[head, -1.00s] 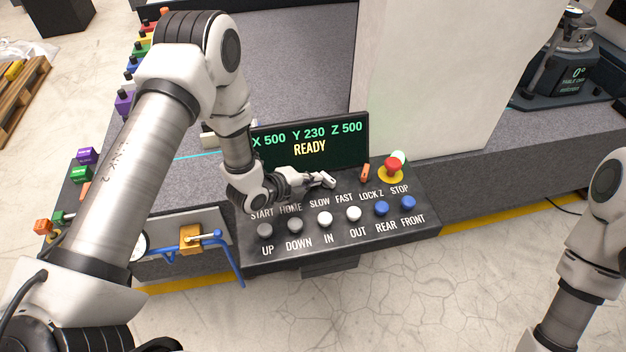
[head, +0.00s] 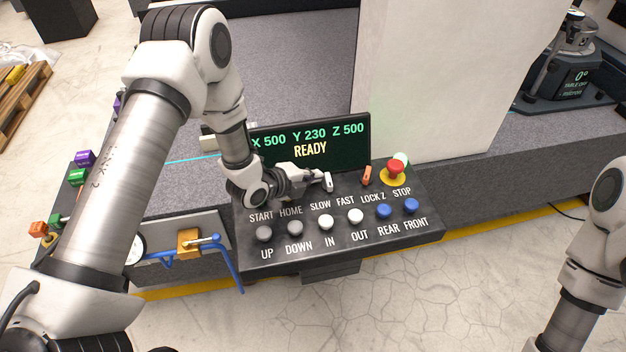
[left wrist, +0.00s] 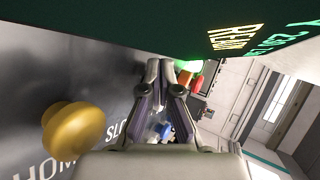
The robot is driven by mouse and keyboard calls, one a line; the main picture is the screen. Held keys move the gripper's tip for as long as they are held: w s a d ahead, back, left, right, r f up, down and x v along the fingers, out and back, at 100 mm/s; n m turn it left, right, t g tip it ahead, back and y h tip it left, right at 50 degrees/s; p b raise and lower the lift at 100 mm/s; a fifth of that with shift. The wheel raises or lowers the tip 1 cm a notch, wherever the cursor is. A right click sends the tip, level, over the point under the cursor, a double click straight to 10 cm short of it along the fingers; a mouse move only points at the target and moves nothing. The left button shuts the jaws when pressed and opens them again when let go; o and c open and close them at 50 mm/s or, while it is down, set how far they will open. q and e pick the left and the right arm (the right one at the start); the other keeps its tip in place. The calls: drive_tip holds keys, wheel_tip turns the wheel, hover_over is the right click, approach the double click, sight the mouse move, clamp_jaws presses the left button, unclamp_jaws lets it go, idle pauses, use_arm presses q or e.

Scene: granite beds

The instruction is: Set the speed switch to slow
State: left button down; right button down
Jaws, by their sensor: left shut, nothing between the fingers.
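The speed switch (head: 328,182) is a small white lever on the black control panel (head: 290,262), above the SLOW and FAST labels. It stands nearly upright in the head view; I cannot tell which setting it is on. My left gripper (head: 317,176) is shut and empty, its tips just left of the lever. I cannot tell whether they touch. In the left wrist view the fingers (left wrist: 166,85) show close together, with part of the SLOW label beside them. My right gripper is out of the head view.
A display (head: 312,145) reading READY stands close behind my left gripper. The orange LOCK Z lever (head: 367,175) and red STOP button (head: 396,166) are to the right. Round jog buttons (head: 356,216) line the front. A yellow knob (left wrist: 73,128) is near HOME.

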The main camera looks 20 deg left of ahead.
use_arm(q)
drive_tip(key=shift+w, duration=0.15)
idle(0.6)
drive_tip(key=shift+s+d, duration=0.45)
drive_tip(key=shift+s, duration=0.1)
drive_tip(key=v, duration=1.2)
